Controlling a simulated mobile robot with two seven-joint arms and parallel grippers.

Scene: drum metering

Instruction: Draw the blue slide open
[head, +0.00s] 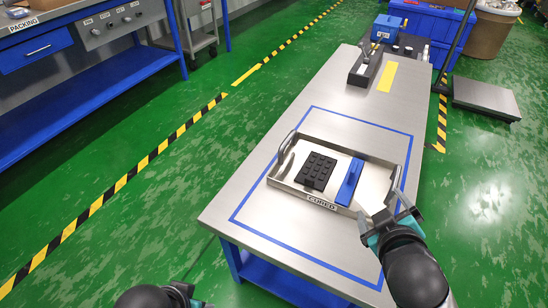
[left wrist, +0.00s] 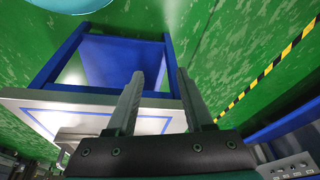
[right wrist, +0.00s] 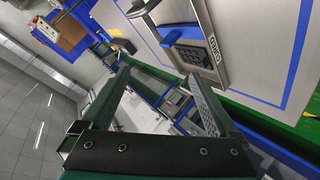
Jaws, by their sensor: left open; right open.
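A blue piece with a raised bar (head: 350,181) lies in the right part of a metal tray (head: 285,185) labelled CURED, beside a black studded block (head: 317,170). A blue drawer front (head: 36,50) also shows under the packing bench at the upper left. I cannot tell which is the slide. My right gripper (head: 385,204) is open at the tray's right end, near its handle; contact is unclear. The tray also shows in the right wrist view (right wrist: 208,72). My left gripper (left wrist: 160,84) is open and empty, low beside the table; only its top shows in the head view (head: 182,294).
The steel table (head: 330,100) has a blue taped outline around the tray. A dark long box (head: 365,68) and a blue box (head: 387,28) stand at its far end. A grey platform (head: 486,97) is on the floor at right. Green floor lies open at left.

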